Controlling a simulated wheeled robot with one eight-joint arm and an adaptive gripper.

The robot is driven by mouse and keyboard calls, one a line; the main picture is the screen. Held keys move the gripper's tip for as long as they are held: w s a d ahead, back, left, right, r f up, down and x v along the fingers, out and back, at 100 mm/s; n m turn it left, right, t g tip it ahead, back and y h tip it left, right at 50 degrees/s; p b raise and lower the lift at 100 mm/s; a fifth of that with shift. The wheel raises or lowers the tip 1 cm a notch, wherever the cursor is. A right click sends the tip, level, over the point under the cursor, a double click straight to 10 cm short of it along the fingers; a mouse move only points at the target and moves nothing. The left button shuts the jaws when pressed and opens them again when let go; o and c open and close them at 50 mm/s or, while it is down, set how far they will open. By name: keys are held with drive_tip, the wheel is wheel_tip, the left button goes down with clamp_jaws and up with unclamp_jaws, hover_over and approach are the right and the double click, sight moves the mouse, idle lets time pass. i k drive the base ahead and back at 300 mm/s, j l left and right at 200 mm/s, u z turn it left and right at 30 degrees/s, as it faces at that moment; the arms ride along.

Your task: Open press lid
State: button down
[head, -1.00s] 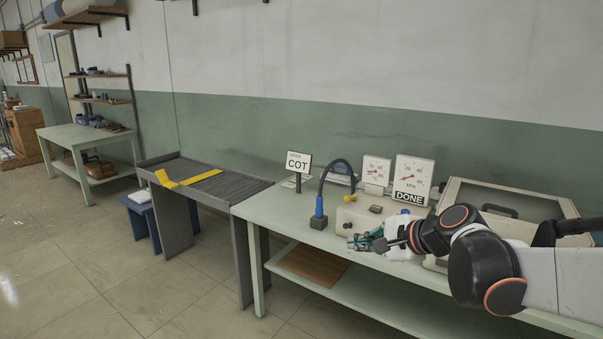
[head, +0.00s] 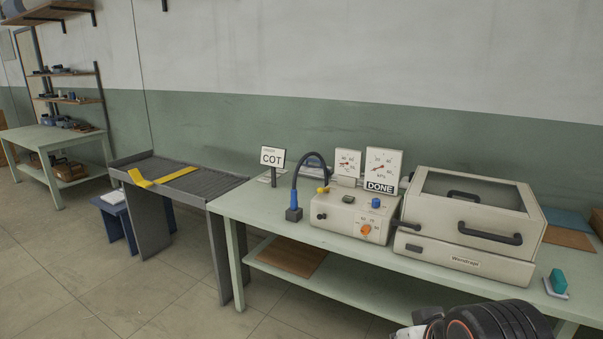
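The press (head: 425,250) is a cream box at the right of the bench, with a nameplate on its front. Its lid (head: 510,224) is down and closed, with a dark window on top and a black bar handle (head: 490,236) on its sloping front. A black lever (head: 404,225) sticks out at its left side. My wrist (head: 490,323) shows at the bottom edge, below and in front of the press and apart from it. The fingers of my gripper are out of the frame, so their state is hidden.
A control box (head: 345,215) with knobs stands left of the press. Behind it are two dials (head: 382,166) and a DONE sign (head: 380,187). A blue-gripped hose (head: 294,198) stands farther left. A teal block (head: 558,281) lies at the bench's right. The bench front (head: 255,208) is clear at left.

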sight(508, 220)
drive_tip(key=l+z, duration=1.05)
drive_tip(key=l, duration=0.1)
